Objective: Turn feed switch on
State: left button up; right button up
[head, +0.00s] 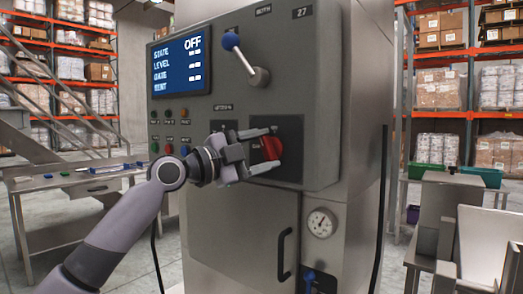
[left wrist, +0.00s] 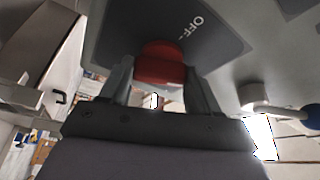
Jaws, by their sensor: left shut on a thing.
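The feed switch is a red rotary knob (head: 268,148) on a dark plate low on the grey control panel (head: 225,85). My left gripper (head: 268,150) reaches it from the left, with one finger above the knob and one below. In the left wrist view the red knob (left wrist: 158,63) sits between the two fingers, and the gripper (left wrist: 158,80) is shut on it. The word OFF shows on the plate near the knob. The display (head: 182,62) at the panel's upper left reads OFF. My right gripper is not in view.
A lever with a blue ball (head: 230,41) sticks out above the knob. Small coloured buttons (head: 169,130) are left of my gripper. Below are a door handle (head: 285,253) and a round gauge (head: 321,223). Tables stand on both sides.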

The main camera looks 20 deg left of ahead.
pick_arm(q)
jog(key=m+g+p, duration=0.1)
jog(key=m, duration=0.2)
jog(key=shift+r+m+y+p, duration=0.15)
jog(key=shift+m+y+p, duration=0.15)
jog(key=shift+p, duration=0.1)
jog(key=shift+m+g, duration=0.3)
jog(key=shift+m, duration=0.1)
jog(key=shift+p, duration=0.3)
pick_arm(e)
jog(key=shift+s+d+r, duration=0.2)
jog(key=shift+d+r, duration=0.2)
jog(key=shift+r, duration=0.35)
pick_arm(q)
jog(key=o, duration=1.1)
jog(key=shift+m, duration=0.3)
jog(key=shift+c, duration=0.2)
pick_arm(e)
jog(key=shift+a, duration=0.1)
